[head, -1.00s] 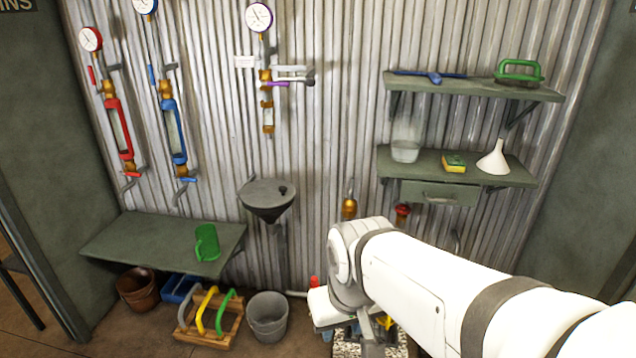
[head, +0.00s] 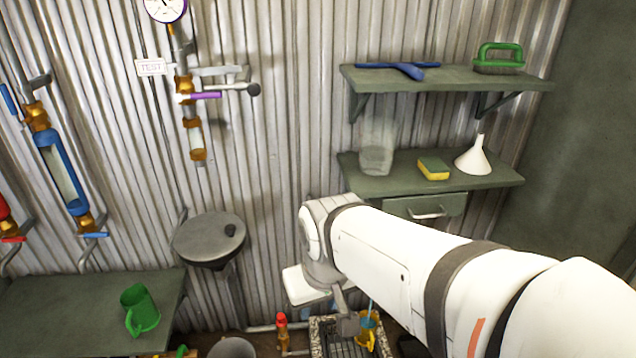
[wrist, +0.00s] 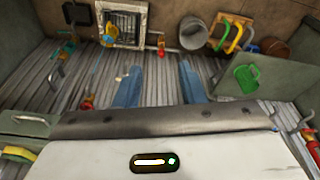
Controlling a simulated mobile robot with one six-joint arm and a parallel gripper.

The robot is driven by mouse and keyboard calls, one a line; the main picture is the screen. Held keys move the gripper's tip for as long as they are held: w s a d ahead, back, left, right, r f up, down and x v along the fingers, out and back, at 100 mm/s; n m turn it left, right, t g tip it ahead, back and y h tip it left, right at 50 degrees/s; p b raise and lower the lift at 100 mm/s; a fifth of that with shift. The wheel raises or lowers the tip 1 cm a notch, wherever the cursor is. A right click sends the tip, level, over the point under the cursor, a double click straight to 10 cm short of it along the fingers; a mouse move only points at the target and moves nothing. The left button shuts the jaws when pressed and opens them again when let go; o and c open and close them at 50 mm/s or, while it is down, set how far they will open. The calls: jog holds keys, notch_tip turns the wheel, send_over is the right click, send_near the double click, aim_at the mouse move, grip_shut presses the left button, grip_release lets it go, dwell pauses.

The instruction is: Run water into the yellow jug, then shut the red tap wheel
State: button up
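The yellow jug (head: 368,333) stands on the grate at the bottom of the head view, partly hidden by my arm. A thin light-blue streak, which looks like water, shows above it. The jug also shows at the upper left of the wrist view (wrist: 112,30). The red tap wheel (wrist: 86,103) is on the wall at the left of the wrist view; my arm hides it in the head view. My gripper (wrist: 160,68) has its two blue fingers apart with nothing between them. It is apart from both jug and wheel.
The grate (head: 343,350) lies below my arm, with a red-topped brass fitting (head: 282,330) beside it. A basin (head: 210,240) is on the wall to the left. Shelves (head: 450,85) hold a brush, sponge and funnel.

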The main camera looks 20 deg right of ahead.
jog(key=shift+w+d+r, duration=0.1)
jog(key=shift+d, duration=0.15)
